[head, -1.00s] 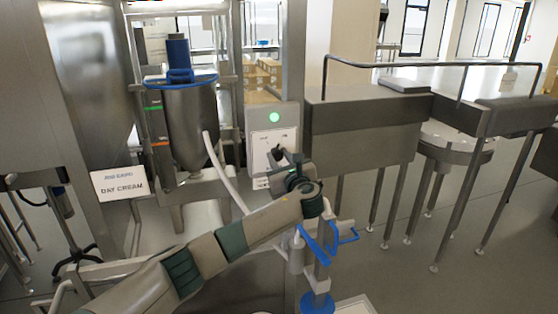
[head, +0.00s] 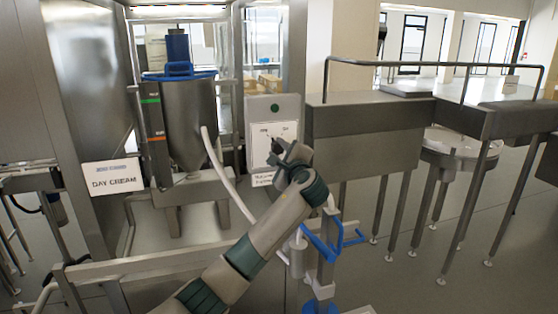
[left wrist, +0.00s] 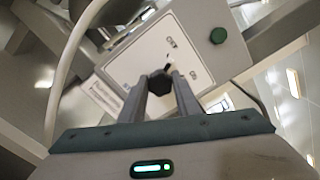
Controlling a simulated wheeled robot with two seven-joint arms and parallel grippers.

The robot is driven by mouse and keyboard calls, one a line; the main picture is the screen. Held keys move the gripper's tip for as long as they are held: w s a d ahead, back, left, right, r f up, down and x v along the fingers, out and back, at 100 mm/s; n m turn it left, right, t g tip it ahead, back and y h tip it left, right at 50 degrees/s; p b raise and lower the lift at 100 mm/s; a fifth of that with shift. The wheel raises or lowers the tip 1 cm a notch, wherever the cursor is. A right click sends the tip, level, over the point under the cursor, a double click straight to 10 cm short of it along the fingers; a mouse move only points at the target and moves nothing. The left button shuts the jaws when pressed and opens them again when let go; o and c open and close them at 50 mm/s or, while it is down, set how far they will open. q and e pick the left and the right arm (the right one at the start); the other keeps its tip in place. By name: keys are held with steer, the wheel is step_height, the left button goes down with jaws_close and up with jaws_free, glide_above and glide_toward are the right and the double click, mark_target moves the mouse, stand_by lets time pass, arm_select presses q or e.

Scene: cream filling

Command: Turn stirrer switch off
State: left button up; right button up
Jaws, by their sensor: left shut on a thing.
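The stirrer switch is a dark round knob (left wrist: 160,83) on the white face of a grey control box (head: 290,112). In the left wrist view, my left gripper (left wrist: 160,92) has its two fingers closed around the knob. In the head view, the left gripper (head: 278,152) is at the front of the box and hides most of the switch. A round lamp (head: 274,107) above the switch is dark green and unlit; it also shows dark in the left wrist view (left wrist: 218,36). The knob's exact angle is hard to tell. My right gripper is not in view.
A steel hopper (head: 189,120) with a blue motor on top and a pale hose (head: 226,178) stands left of the box. A "DAY CREAM" sign (head: 113,177) is at the left. Steel machinery (head: 365,125) is to the right. Blue-handled pipework (head: 325,240) is below the box.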

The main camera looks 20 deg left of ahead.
arm_select(q)
steer(key=shift+f+n+b, duration=0.2)
steer(key=shift+n+b, duration=0.85)
steer(key=shift+n, duration=0.35)
steer(key=o, duration=1)
steer(key=shift+o, duration=0.2)
steer(key=shift+s+r, duration=0.1)
